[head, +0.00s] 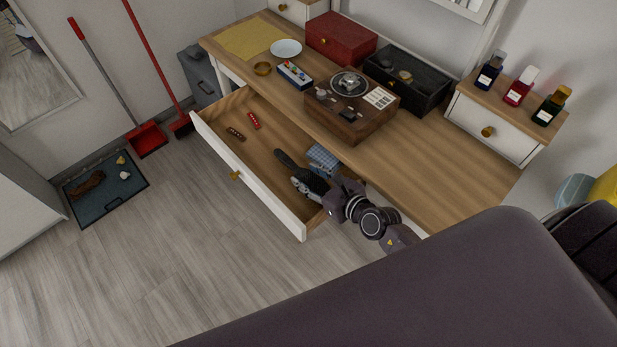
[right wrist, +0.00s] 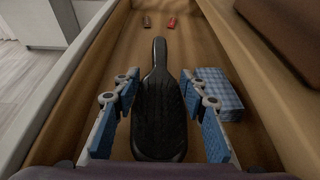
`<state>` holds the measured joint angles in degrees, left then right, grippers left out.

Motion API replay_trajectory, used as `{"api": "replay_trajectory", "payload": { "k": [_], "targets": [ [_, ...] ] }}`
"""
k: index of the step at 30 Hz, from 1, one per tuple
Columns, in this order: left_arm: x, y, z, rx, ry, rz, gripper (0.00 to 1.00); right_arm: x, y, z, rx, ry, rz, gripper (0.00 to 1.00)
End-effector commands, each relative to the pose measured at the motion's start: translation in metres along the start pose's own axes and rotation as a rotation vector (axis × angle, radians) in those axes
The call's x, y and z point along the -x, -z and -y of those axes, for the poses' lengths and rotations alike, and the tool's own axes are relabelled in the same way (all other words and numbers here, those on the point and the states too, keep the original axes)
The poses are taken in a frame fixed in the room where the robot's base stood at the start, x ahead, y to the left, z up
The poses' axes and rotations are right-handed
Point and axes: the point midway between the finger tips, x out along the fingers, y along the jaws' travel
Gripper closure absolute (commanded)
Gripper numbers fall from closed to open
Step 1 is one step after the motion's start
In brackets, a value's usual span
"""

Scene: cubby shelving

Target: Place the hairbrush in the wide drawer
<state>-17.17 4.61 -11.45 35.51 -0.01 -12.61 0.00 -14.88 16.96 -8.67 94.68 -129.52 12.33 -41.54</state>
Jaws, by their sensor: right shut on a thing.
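The wide drawer (head: 265,201) is pulled open under the desk, with a white front and wooden floor. The black hairbrush (head: 286,160) is in the drawer's right part, its handle pointing to the far left. My right gripper (head: 310,184) reaches into the drawer and is shut on the hairbrush. In the right wrist view the brush head (right wrist: 158,112) sits between the blue-padded fingers of the gripper (right wrist: 158,85), bristles hidden below. I cannot tell whether the brush touches the drawer floor. My left gripper is not in view.
A blue checked box (right wrist: 217,90) lies in the drawer right of the brush. A red item (head: 254,120) and a brown item (head: 236,134) lie farther along. The desk top (head: 440,160) overhangs the drawer and carries a wooden turntable box (head: 350,118).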

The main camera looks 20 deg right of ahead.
Motion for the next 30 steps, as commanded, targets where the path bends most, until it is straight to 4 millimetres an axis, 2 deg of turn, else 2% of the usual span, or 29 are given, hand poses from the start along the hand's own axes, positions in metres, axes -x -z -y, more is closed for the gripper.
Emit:
{"api": "replay_trajectory", "payload": {
  "k": [20,21,25,30],
  "targets": [
    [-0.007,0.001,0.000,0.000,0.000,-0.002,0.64,-0.004,0.010,0.000,0.000,0.000,0.000,0.85],
    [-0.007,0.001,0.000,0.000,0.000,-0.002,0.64,-0.004,0.010,0.000,0.000,0.000,-0.001,0.57],
    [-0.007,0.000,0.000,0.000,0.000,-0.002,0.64,-0.004,0.010,0.000,0.000,0.000,0.000,0.43],
    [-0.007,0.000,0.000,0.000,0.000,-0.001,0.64,-0.004,0.010,0.000,0.000,0.000,0.000,0.43]
  ]
}}
